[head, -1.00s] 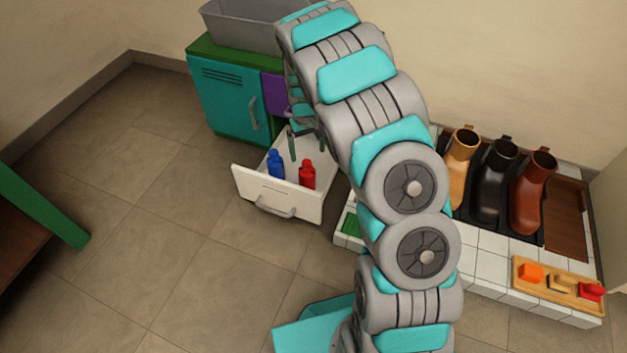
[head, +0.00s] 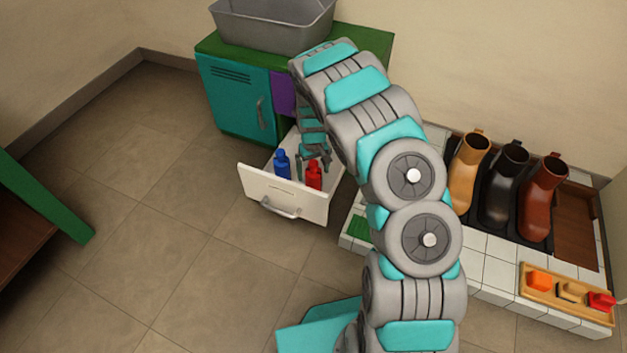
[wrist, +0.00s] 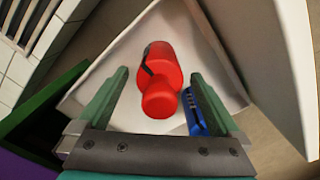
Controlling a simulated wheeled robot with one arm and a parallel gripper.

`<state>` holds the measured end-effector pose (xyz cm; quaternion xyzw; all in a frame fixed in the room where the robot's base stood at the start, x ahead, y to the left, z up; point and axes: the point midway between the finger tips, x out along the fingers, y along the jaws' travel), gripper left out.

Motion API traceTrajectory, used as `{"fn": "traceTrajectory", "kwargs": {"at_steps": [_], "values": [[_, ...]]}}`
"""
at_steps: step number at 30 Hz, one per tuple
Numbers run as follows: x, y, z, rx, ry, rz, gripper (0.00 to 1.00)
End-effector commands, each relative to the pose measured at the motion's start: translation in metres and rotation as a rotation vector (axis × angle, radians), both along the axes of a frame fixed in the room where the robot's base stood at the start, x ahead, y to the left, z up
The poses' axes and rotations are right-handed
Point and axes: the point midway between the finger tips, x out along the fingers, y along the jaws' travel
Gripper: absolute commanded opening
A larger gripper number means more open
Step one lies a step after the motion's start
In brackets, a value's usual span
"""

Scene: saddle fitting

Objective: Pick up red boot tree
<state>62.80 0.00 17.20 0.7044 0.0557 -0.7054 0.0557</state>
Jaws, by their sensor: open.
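The red boot tree (head: 314,178) stands in the open white drawer (head: 282,197), beside a blue one (head: 282,164). My gripper (head: 314,160) is over the drawer, just behind and above the red boot tree in the head view. In the wrist view my gripper (wrist: 160,78) is open, with the red boot tree (wrist: 163,78) showing between its two green fingers. I cannot tell whether either finger touches it. The blue boot tree (wrist: 194,113) shows close by the right finger, partly hidden by it.
The drawer belongs to a green and teal cabinet (head: 236,98) with a grey bin (head: 272,28) on top. To the right, tan, black and brown boots stand on a tiled platform (head: 484,245). A wooden tray (head: 526,286) holds small coloured pieces. Floor left of the drawer is clear.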

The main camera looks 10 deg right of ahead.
Motion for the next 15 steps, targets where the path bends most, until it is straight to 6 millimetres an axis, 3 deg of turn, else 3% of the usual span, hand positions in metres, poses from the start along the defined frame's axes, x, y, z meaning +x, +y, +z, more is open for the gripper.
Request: {"fn": "traceTrajectory", "kwargs": {"at_steps": [6,15], "values": [[0.0004,0.0000,-0.0003,0.000,-0.001,0.000,0.98],[0.0003,-0.0001,-0.0003,0.000,-0.001,0.000,0.64]]}}
